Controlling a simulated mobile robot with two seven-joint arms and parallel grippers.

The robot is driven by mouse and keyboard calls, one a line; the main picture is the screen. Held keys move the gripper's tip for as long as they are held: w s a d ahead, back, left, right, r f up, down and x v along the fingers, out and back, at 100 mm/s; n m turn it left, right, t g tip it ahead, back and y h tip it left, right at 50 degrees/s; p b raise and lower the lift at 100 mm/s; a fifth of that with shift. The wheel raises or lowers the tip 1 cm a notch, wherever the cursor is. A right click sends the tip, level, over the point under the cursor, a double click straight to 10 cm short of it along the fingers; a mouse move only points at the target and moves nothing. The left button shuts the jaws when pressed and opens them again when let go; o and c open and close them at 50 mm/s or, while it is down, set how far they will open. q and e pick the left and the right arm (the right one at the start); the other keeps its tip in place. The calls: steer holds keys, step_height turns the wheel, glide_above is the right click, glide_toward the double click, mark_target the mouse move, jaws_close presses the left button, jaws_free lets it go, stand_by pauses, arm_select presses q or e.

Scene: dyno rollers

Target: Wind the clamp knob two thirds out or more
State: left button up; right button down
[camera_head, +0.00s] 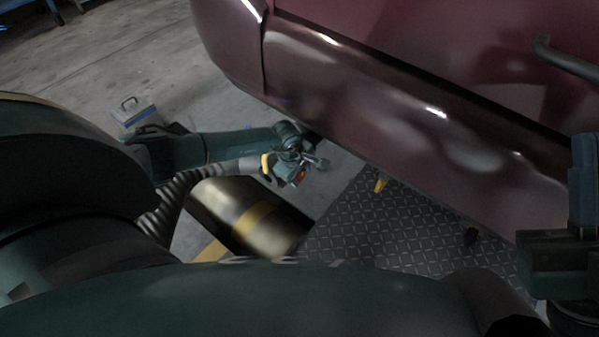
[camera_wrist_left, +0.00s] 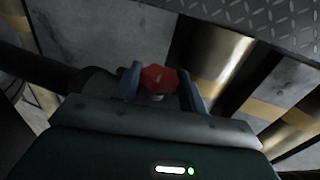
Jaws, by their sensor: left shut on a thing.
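The red clamp knob (camera_head: 301,175) shows small in the head view, at the end of a grey ribbed hose (camera_head: 183,183) with a yellow ring, beside the lower edge of the dark red car. In the left wrist view the knob (camera_wrist_left: 160,78) sits between the two blue fingers of my left gripper (camera_wrist_left: 162,88), which is shut on it. In the head view my left gripper (camera_head: 312,161) reaches the knob from the left. How far the knob is wound out cannot be told. My right gripper (camera_head: 584,195) is partly in view at the right edge, away from the knob.
The car's sill (camera_head: 420,125) runs close above my left gripper. A metal roller (camera_head: 225,205) with a yellow band lies below the hose, with a dark tread plate (camera_head: 375,230) to its right. A grey-blue box (camera_head: 135,113) stands on the floor.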

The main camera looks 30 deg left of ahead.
arm_select(q)
steer(key=t, duration=0.1)
steer(key=t+p, duration=0.1)
steer(key=shift+s+t, duration=0.25)
steer(key=shift+t, duration=0.05)
steer(key=shift+f+t+h, duration=0.2)
steer(key=shift+t+h, duration=0.1)
steer(key=shift+t, duration=0.6)
steer(key=shift+s+t+b, duration=0.1)
steer(key=shift+t+b, duration=0.35)
steer(key=shift+t, duration=0.15)
steer(key=shift+a+t+b, duration=0.1)
steer(key=shift+t+b, duration=0.2)
steer(key=shift+t, duration=0.2)
steer(key=shift+r, duration=0.1)
steer(key=o, duration=1)
steer(key=shift+c, duration=0.2)
